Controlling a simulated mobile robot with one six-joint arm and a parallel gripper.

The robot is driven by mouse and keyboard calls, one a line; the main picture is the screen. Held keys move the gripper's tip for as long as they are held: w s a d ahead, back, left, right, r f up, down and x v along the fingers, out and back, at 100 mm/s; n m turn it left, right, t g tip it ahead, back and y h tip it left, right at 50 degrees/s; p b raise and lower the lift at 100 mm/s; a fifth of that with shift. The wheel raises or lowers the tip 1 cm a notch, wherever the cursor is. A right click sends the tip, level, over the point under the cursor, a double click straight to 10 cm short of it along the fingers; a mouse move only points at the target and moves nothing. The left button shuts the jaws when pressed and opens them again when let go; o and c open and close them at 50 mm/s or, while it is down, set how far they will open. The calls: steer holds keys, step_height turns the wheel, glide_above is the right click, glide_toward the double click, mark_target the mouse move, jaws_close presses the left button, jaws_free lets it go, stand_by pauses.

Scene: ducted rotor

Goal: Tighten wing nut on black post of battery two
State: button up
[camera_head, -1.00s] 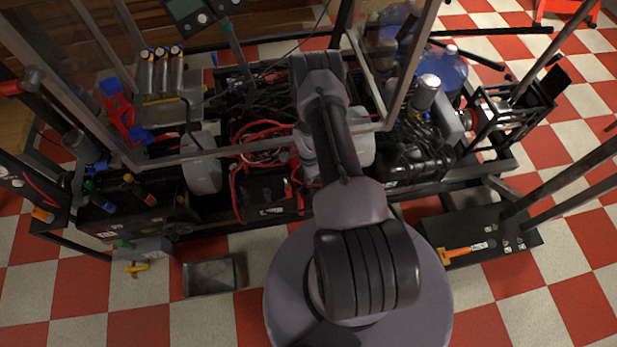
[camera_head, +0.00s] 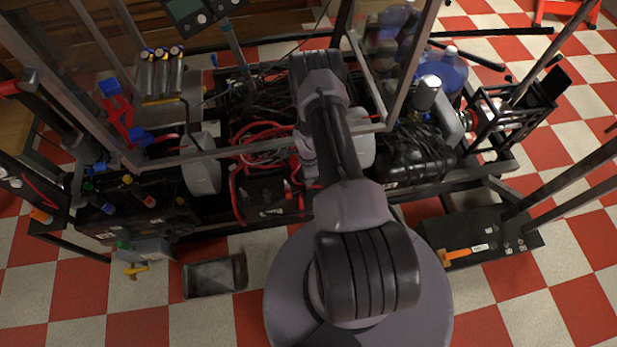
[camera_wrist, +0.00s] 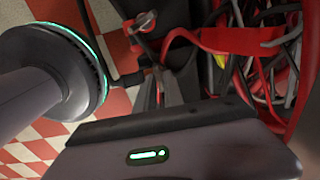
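A black battery (camera_head: 268,195) with red cables lies low in the rig, left of my arm, in the head view. I cannot tell which battery number it is. In the wrist view, my gripper (camera_wrist: 150,70) points up the picture, its narrow grey fingers close to a small metal terminal fitting (camera_wrist: 143,24). That fitting may be the wing nut; its shape is too small and blurred to be sure. A red cable (camera_wrist: 225,38) runs right from beside it. The black post cannot be made out. In the head view my arm hides the gripper. Whether the fingers are shut on the fitting is unclear.
Tangled wires (camera_wrist: 265,65) crowd the right of the wrist view. Clear framed panels (camera_head: 260,150) stand over the rig, and a white container (camera_head: 203,165) sits left of the battery. A grey tray (camera_head: 214,278) lies on the checkered floor.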

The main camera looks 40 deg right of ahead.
steer(key=shift+o, duration=1.2)
step_height(320, 180, up, 17)
steer(key=p, duration=0.6)
steer(key=shift+r, duration=0.2)
